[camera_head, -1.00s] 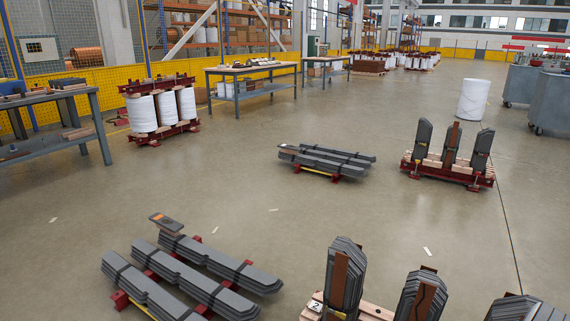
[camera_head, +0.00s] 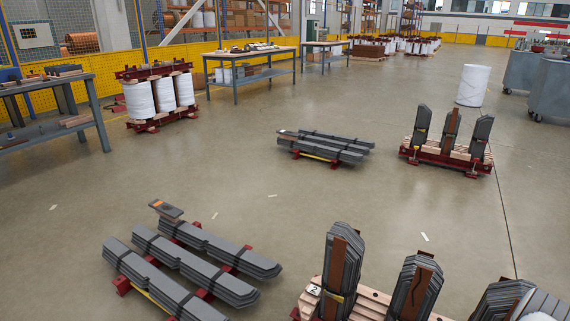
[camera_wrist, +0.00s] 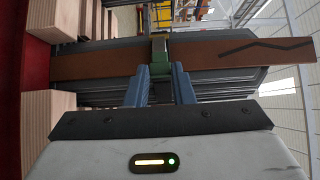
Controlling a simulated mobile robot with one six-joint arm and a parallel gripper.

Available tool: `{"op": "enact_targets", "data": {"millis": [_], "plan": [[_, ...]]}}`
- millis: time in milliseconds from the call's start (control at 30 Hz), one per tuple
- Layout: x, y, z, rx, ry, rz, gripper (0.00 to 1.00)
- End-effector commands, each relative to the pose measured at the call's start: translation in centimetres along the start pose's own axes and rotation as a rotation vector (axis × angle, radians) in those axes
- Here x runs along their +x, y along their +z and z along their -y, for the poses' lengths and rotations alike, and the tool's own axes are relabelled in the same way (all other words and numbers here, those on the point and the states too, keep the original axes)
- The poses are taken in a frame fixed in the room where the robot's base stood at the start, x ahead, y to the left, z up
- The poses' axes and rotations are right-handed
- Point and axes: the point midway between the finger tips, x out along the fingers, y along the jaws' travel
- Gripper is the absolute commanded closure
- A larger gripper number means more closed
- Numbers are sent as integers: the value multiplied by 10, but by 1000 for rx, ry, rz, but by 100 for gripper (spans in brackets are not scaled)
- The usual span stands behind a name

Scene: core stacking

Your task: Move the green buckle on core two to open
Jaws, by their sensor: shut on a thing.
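In the wrist view, the green buckle (camera_wrist: 160,45) sits on a strap around a dark laminated leg, beside a brown strip (camera_wrist: 235,52) with a black zigzag line. My gripper (camera_wrist: 161,74) has its two blue fingers on either side of the buckle's green part and is shut on it. The fingers hide part of the buckle. In the head view, core two (camera_head: 343,262) stands at the bottom, with upright dark legs and a "2" tag (camera_head: 314,290). The gripper and the green buckle cannot be made out there.
Wooden blocks (camera_wrist: 40,118) and a red beam (camera_wrist: 10,100) lie left of the gripper in the wrist view. Stacked dark bars (camera_head: 185,265) lie on red supports at lower left. Another upright core (camera_head: 450,140) stands farther back. Open floor lies between.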

Motion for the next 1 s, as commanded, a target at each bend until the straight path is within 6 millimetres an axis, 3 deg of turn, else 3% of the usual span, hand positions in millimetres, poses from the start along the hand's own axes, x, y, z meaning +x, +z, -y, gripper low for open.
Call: {"op": "enact_targets", "data": {"millis": [500, 1000], "plan": [[-2, 20, -1, 5, 4, 5, 100], [0, 28, -1, 4, 3, 8, 100]]}}
